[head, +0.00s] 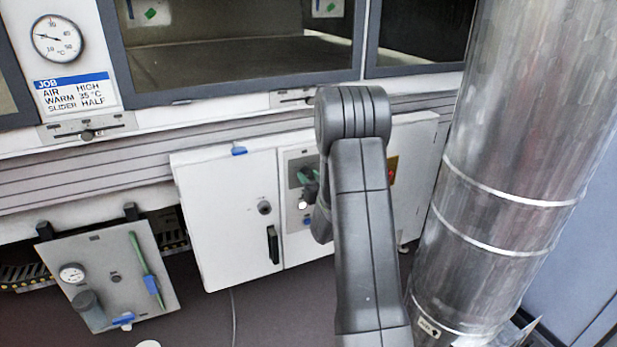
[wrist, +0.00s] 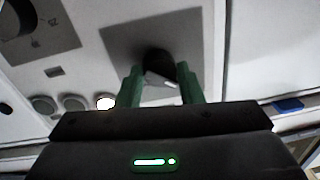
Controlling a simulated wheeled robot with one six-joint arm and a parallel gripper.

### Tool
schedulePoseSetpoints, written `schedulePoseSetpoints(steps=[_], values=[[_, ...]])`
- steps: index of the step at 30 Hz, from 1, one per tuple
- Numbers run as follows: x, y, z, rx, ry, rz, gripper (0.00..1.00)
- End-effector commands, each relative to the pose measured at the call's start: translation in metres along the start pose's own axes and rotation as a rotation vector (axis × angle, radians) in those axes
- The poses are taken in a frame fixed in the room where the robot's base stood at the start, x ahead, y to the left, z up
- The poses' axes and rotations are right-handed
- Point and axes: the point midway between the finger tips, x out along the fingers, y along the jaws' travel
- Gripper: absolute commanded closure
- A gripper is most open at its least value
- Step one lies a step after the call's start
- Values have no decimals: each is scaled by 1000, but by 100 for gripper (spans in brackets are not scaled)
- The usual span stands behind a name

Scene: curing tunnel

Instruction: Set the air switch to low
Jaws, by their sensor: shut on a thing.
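In the wrist view, my gripper (wrist: 159,80) has its green fingers on either side of a black knob (wrist: 157,60) on a grey square plate (wrist: 122,42). It is shut on this knob, which has a pale mark on its front. No label beside the knob can be read, so its setting cannot be told. In the head view, the green fingers of my gripper (head: 306,175) show at the control panel (head: 291,165) on the white cabinet, and my arm hides part of that panel. The job card (head: 75,92) reads AIR HIGH, WARM 35 °C, SLIDER HALF.
A lit white button (wrist: 105,102) sits beside grey buttons (wrist: 73,102). A second dark knob (wrist: 14,18) is at the upper left. A cabinet door (head: 229,220) with a black handle is left of the panel. A big metal duct (head: 525,150) stands close on the right.

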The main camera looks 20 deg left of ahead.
Motion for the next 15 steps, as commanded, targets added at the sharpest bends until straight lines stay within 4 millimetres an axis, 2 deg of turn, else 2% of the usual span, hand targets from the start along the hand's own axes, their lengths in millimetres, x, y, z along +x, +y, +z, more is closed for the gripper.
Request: schedulePoseSetpoints(steps=[8, 15], values=[[0, -1, 1, 46, 3, -2, 89], [0, -1, 3, 194, 12, -4, 89]])
